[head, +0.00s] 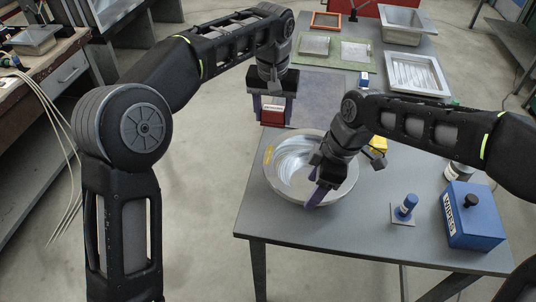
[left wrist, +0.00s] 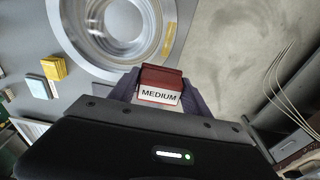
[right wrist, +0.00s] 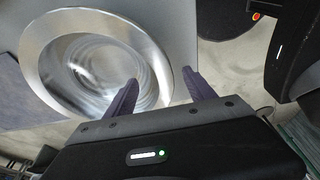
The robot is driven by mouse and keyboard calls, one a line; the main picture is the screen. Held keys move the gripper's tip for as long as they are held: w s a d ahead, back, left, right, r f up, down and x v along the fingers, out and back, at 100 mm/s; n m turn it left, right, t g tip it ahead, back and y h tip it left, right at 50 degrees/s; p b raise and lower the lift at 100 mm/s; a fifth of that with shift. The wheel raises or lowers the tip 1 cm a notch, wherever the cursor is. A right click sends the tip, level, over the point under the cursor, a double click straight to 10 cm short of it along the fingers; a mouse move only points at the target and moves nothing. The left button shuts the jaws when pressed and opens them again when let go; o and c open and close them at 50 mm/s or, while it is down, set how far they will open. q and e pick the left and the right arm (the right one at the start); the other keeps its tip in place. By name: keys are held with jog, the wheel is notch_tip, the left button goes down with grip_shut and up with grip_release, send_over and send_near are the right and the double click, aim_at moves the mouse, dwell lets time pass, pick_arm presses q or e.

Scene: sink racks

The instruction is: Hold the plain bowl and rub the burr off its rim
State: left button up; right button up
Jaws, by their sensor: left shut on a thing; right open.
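The plain metal bowl (head: 345,190) stands near the table's front left corner, with a yellow mark (head: 268,155) on its left rim. The mark also shows in the left wrist view (left wrist: 170,40). I cannot make out a burr. My left gripper (head: 273,106) is shut on a red block (head: 273,117) labelled MEDIUM (left wrist: 160,88), held just beyond the bowl's far left rim. My right gripper (head: 318,192) is open at the bowl's near rim. In the right wrist view one finger is over the bowl's inside (right wrist: 95,75) and the other is outside its rim.
A blue WIPES box (head: 473,218), a blue-topped item on a small plate (head: 404,209) and a jar (head: 457,172) stand to the right. A yellow block (head: 379,144) is behind my right arm. Metal trays (head: 416,72) lie farther back. The table's front edge is close to the bowl.

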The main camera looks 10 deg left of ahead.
jog(key=v, duration=0.7)
jog(key=shift+r, duration=0.25)
jog(key=shift+s, duration=0.1)
